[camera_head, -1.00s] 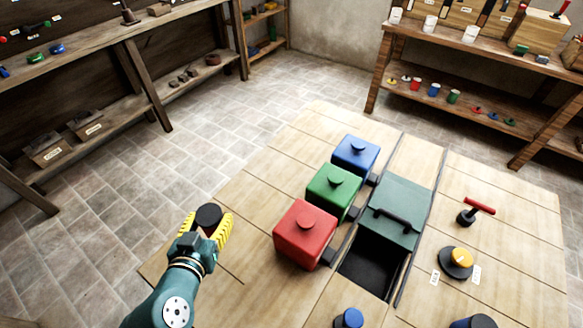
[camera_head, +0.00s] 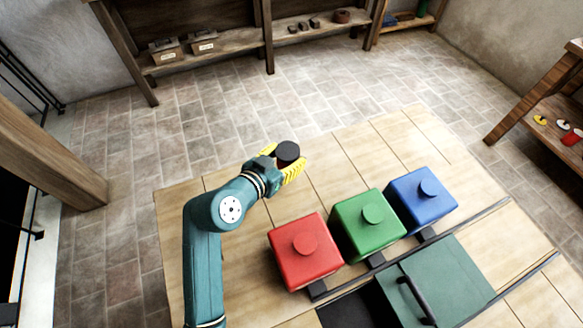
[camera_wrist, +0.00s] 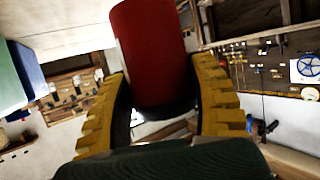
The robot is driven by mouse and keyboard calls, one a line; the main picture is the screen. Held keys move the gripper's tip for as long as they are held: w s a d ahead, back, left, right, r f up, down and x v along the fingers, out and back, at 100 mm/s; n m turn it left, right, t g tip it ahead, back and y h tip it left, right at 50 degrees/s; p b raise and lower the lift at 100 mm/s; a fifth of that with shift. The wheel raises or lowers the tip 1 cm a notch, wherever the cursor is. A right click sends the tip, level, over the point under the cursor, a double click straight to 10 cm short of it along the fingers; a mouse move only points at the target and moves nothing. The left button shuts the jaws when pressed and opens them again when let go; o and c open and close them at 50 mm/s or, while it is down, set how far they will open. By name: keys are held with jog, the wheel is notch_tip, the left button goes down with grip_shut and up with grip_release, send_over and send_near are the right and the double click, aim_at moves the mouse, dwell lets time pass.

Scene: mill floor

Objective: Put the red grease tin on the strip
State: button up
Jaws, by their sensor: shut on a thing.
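My gripper (camera_wrist: 168,115) has yellow ribbed fingers on both sides of a red tin (camera_wrist: 152,50) with a dark end, and it is shut on it in the wrist view. In the head view my gripper (camera_head: 291,165) holds the tin with its dark end (camera_head: 288,152) facing up, above the far left part of the wooden table. The tin's red side is mostly hidden there. I cannot make out the strip for certain in these frames.
Red (camera_head: 305,250), green (camera_head: 368,225) and blue (camera_head: 421,200) lidded boxes stand in a row right of my gripper. A green sliding cover (camera_head: 450,280) lies beside a dark opening (camera_head: 355,312). The table's far left boards (camera_head: 225,180) are bare. Shelves (camera_head: 225,45) stand at the back.

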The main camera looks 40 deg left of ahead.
notch_tip(320, 180, down, 4)
jog(key=shift+f+b, duration=0.25)
jog(key=shift+b, duration=0.45)
jog(key=shift+w, duration=0.1)
jog(key=shift+f, duration=0.2)
jog(key=o, duration=1.2)
jog(key=shift+o, duration=0.2)
jog(key=shift+s+r, duration=0.25)
jog(key=shift+r, duration=0.05)
jog(key=p+v, duration=0.3)
jog(key=v, duration=0.8)
jog(key=shift+s, duration=0.3)
